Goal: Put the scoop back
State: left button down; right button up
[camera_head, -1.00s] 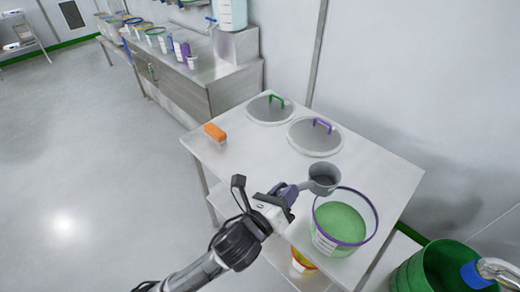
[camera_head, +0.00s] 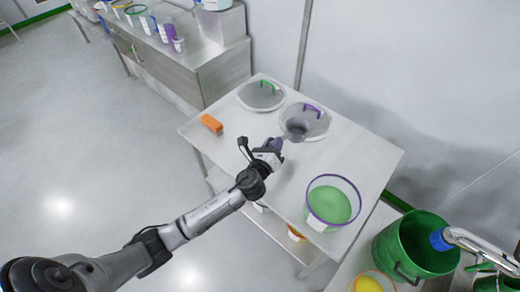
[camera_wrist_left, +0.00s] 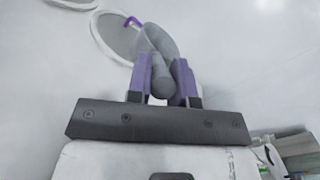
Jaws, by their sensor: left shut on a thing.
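My left gripper (camera_head: 278,146) is shut on the grey scoop (camera_head: 297,128) and holds it over the white table, in front of the purple-handled lid. In the left wrist view the purple fingers (camera_wrist_left: 165,82) close around the scoop's round grey handle (camera_wrist_left: 157,80), with the cup beyond them. Whether the scoop touches the lid or the table cannot be told. A clear tub (camera_head: 330,204) with a purple rim and green contents stands at the table's near right. My right gripper is not in view.
A purple-handled lid (camera_head: 317,122) and a green-handled lid (camera_head: 262,97) lie at the table's back. An orange block (camera_head: 211,123) is near the left edge. A green drum (camera_head: 410,248) stands at lower right. The table's middle right is clear.

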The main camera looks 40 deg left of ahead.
pick_arm(q)
jog(key=s+a+f+b, duration=0.1)
jog(key=a+f, duration=0.2)
jog(key=s+a+f+b, duration=0.2)
jog(key=a+f, duration=0.1)
jog(key=s+a+f+b, duration=0.1)
jog(key=s+a+f, duration=0.1)
jog(key=a+f, duration=0.2)
jog(key=shift+s, duration=0.1)
jog(key=shift+f+b, duration=0.4)
jog(key=shift+r, duration=0.1)
jog(key=shift+f, duration=0.25)
jog(key=c, duration=1)
grip_release()
